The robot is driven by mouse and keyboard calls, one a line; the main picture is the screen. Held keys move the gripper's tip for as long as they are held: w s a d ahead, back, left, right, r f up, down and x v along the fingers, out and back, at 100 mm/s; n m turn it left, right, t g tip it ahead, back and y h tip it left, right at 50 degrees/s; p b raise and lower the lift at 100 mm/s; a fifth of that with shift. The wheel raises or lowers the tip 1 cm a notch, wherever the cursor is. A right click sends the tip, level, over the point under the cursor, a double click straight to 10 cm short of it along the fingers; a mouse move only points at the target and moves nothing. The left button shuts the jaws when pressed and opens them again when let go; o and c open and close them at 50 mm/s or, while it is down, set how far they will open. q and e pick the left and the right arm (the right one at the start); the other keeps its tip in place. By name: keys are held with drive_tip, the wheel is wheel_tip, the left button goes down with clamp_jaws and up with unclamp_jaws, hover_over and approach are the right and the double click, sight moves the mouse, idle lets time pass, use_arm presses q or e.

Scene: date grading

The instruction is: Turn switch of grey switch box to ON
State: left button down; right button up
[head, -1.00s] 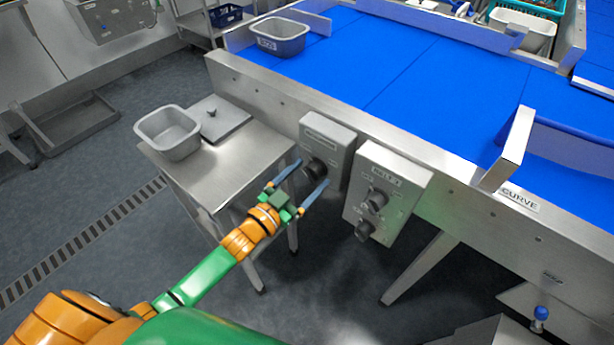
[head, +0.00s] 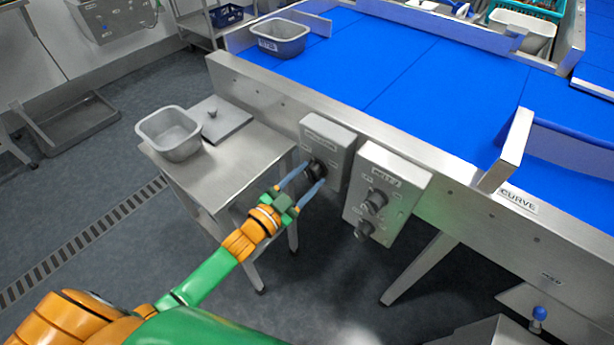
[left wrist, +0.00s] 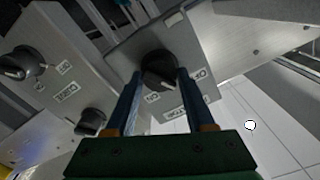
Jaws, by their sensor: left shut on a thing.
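The grey switch box (head: 332,140) hangs on the side of the conveyor and carries one dark round switch (head: 315,168). My left gripper (head: 313,174) is shut on this switch, with one blue finger on each side of it. In the left wrist view the switch (left wrist: 158,70) shows between the fingertips, with an ON label (left wrist: 152,98) and an OFF label (left wrist: 199,75) on the box face. The fingers partly cover the switch, and I cannot tell which label its mark points at. My right gripper is not in view.
A second grey box (head: 385,190) with two dark knobs hangs close to the right. A steel table (head: 225,180) with a grey tub (head: 170,134) and a flat lid stands to the left. The blue conveyor belt (head: 400,75) runs above.

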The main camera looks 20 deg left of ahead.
use_arm(q)
drive_tip(key=m, duration=0.3)
drive_tip(key=shift+m, duration=0.3)
drive_tip(key=m, duration=0.3)
drive_tip(key=shift+f+m, duration=0.1)
drive_tip(key=shift+m, duration=0.3)
drive_tip(key=m, duration=0.3)
drive_tip(key=shift+b, duration=0.3)
drive_tip(key=shift+m+b, duration=0.4)
drive_tip(key=shift+m, duration=1.9)
drive_tip(key=shift+c, duration=1.3)
unclamp_jaws()
drive_tip(key=v, duration=0.7)
